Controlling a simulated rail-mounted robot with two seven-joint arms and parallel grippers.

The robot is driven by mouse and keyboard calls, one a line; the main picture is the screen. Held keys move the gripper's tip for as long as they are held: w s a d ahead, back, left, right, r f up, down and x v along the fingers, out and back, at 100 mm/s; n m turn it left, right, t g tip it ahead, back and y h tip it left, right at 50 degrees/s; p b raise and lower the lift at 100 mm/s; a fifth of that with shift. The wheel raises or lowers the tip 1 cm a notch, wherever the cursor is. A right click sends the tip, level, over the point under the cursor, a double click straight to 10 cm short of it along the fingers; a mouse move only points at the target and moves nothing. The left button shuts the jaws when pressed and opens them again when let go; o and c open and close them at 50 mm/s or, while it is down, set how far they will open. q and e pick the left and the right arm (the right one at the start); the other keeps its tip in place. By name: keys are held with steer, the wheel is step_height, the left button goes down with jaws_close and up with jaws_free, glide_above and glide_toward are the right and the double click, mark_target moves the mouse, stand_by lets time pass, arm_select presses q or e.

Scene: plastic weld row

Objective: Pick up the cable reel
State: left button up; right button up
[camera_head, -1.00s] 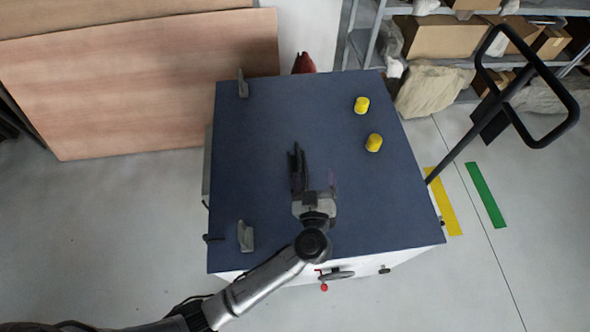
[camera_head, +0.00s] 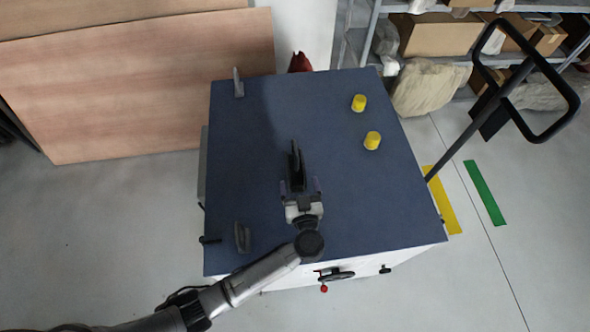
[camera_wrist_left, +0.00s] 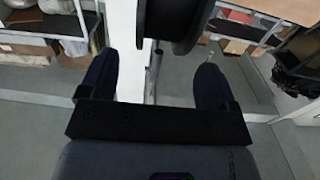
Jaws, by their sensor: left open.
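The black cable reel (camera_head: 297,166) stands on the dark blue table top (camera_head: 250,150), seen nearly from above as narrow dark discs. My left gripper (camera_head: 301,185) is open just in front of it, with a finger on either side of the reel's near end. In the left wrist view the reel (camera_wrist_left: 178,22) is a dark round shape at the top, between the two open fingers and beyond the palm. Contact between fingers and reel cannot be told. My right gripper is not in view.
Two yellow cylinders (camera_head: 359,103) (camera_head: 372,141) stand to the right on the table. Grey brackets (camera_head: 239,83) (camera_head: 242,238) stand along its left side. A black trolley handle (camera_head: 535,62) rises at the right. The table's middle right is clear.

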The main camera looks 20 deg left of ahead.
mark_target(297, 172)
arm_select(q)
steer(key=shift+x, duration=2.75)
steer(key=c, duration=1.5)
steer(key=shift+r, duration=0.15)
jaws_close()
